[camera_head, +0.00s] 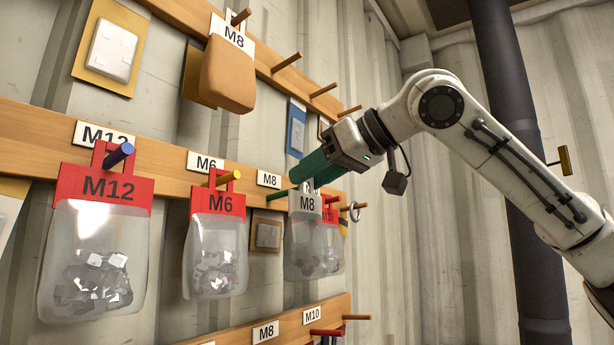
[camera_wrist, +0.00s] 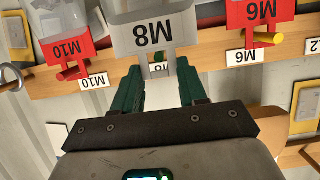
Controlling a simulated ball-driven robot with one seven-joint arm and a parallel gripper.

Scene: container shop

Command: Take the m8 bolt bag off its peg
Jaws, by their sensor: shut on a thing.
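The M8 bag is clear with a pale grey header (camera_head: 306,203) and metal pieces inside its body (camera_head: 303,250). My gripper (camera_head: 309,178) reaches in from the right, its green fingers shut on the bag's top tab. In the wrist view, which is upside down, the tab shows between the fingertips (camera_wrist: 158,72), below the M8 header (camera_wrist: 154,34). A green peg (camera_head: 279,195) comes from the rail to the left of the header. A little green shows at the tab's hole, but I cannot tell whether the peg passes through it.
A red-topped M6 bag (camera_head: 217,205) and a red-topped M12 bag (camera_head: 102,190) hang to the left. A red M10 bag (camera_wrist: 64,48) hangs close beside the M8 bag. Above is an orange-brown packet (camera_head: 228,75) on the upper rail. Free room lies right of the rails.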

